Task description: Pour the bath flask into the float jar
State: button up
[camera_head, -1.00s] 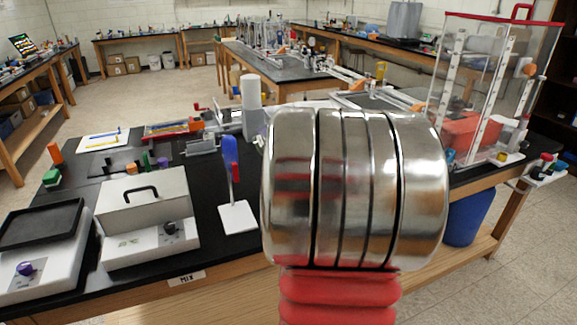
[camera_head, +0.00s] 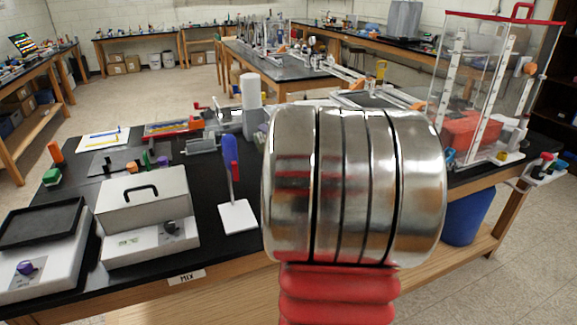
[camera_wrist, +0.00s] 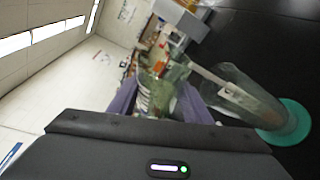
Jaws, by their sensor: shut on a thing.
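In the wrist view my gripper (camera_wrist: 157,102) has purple fingers on both sides of a greenish clear glass vessel (camera_wrist: 166,78), which looks like the bath flask. The gripper is shut on it. The flask's lower part and any liquid level are hard to make out. A tall clear cylinder with a teal foot, which looks like the float jar (camera_wrist: 245,97), stands to the right of the flask in the picture. The wrist picture is rolled, so the jar appears lying over. I cannot tell whether flask and jar touch. In the head view my arm hides the gripper, flask and jar.
The black bench (camera_head: 200,205) carries a lidded grey box (camera_head: 143,200), a black-topped white unit (camera_head: 40,235) and a blue-handled tool on a white base (camera_head: 238,217). A clear tank frame (camera_head: 490,85) stands at the right. A blue bin (camera_head: 466,218) is below.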

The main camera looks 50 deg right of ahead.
jog(key=shift+r+m+t, duration=0.25)
jog(key=shift+m+t, duration=0.05)
jog(key=shift+m, duration=0.1)
dwell(0.7)
jog(key=shift+f+m+t+p, duration=0.3)
jog(key=shift+f+m+p, duration=0.15)
jog(key=shift+m, duration=0.25)
dwell(0.9)
jog(key=shift+s+d+r+m+t+p, duration=0.15)
jog(key=shift+r+m+t+p, duration=0.1)
jog(key=shift+m, duration=0.25)
jog(key=shift+s+d+r+m+t+p, duration=0.15)
jog(key=shift+r+m, duration=0.1)
jog(key=shift+m, duration=0.25)
dwell(0.6)
